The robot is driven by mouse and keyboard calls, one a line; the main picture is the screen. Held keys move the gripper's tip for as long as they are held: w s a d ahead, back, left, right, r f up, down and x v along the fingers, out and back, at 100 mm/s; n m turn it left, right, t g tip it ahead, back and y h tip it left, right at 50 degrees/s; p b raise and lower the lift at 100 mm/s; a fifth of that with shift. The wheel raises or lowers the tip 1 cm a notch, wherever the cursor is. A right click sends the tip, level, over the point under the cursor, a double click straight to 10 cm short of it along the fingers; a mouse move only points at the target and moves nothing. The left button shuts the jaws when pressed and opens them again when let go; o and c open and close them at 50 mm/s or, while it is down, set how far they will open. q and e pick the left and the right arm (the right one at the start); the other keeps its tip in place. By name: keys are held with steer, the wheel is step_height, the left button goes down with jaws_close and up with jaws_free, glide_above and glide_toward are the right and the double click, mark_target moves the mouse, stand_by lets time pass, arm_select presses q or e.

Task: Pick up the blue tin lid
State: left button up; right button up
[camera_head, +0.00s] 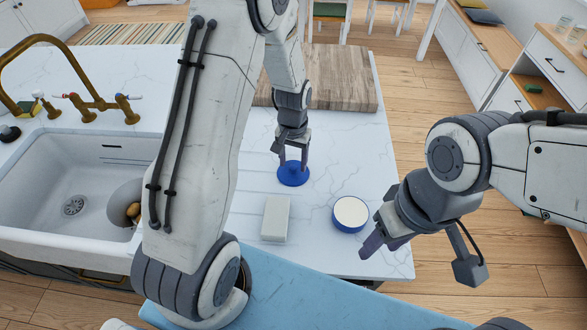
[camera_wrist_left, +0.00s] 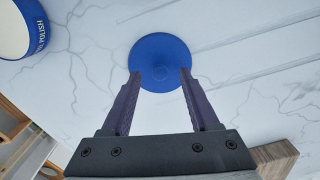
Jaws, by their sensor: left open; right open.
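The blue tin lid (camera_head: 293,176) lies on the white marble counter, and it also shows as a round blue disc in the left wrist view (camera_wrist_left: 160,58). My left gripper (camera_head: 293,157) is open right above the lid, pointing down. In the left wrist view its two fingers (camera_wrist_left: 160,76) overlap the left and right edges of the disc, with nothing held between them. I cannot tell whether they touch it. My right gripper (camera_head: 420,258) is open and empty near the counter's front right corner.
A round tin (camera_head: 350,213) with a cream top and blue side stands right of the lid. A pale grey block (camera_head: 275,218) lies in front. A wooden board (camera_head: 340,80) is behind, and a white sink (camera_head: 70,185) with brass tap is left.

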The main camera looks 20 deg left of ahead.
arm_select(q)
steer(key=shift+f, duration=0.65)
jaws_close()
steer(key=shift+r, duration=0.1)
